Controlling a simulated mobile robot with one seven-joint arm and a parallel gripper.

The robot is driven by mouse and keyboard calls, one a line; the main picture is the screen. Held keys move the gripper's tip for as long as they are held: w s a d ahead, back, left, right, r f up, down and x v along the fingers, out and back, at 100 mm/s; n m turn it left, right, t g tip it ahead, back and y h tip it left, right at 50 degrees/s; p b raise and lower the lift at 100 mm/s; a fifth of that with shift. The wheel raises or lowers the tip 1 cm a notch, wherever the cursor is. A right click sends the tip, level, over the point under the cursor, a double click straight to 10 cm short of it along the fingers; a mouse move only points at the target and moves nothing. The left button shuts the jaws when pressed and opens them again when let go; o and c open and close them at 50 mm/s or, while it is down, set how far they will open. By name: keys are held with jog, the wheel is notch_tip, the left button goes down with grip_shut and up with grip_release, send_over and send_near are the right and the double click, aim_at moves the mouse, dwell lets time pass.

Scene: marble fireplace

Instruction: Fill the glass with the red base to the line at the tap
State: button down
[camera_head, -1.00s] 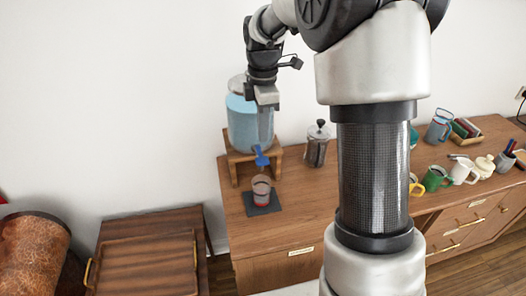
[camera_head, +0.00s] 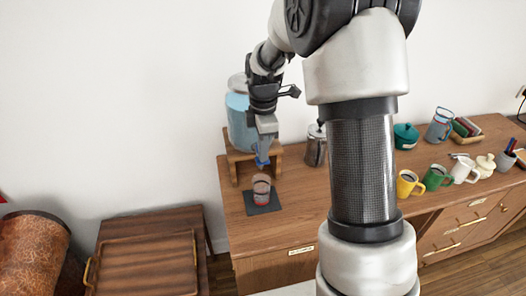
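The glass with the red base (camera_head: 262,190) stands upright on a dark square mat (camera_head: 256,208) at the left end of the wooden cabinet. Behind it a dispenser (camera_head: 237,120) with blue liquid sits on a wooden stand (camera_head: 233,166). Its blue tap (camera_head: 262,161) is at the front, above the glass and partly hidden by my gripper. My gripper (camera_head: 264,148) points down at the tap; its fingers are small here, and whether they are apart or touching the tap is unclear. The fill line and the level in the glass cannot be made out.
A French press (camera_head: 316,147) stands right of the dispenser, partly behind my arm. Yellow (camera_head: 408,184), green (camera_head: 436,178) and white (camera_head: 464,170) mugs, a teal pot (camera_head: 405,136) and a pitcher (camera_head: 439,126) are farther right. A lower wooden table (camera_head: 150,257) is at left.

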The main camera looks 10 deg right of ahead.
jog(key=shift+s+f+t+b, duration=0.1)
jog(key=shift+f+t+b, duration=0.2)
jog(key=shift+f+b, duration=0.35)
jog(key=shift+r+p, duration=0.2)
jog(key=shift+p, duration=0.2)
jog(key=shift+r, duration=0.1)
dwell(4.3)
jog(key=shift+r+p, duration=0.6)
jog(key=shift+r, duration=0.15)
jog(key=shift+r, duration=0.2)
notch_tip(320, 180, up, 14)
jog(key=p, duration=0.2)
jog(key=shift+f, duration=0.2)
dwell(0.6)
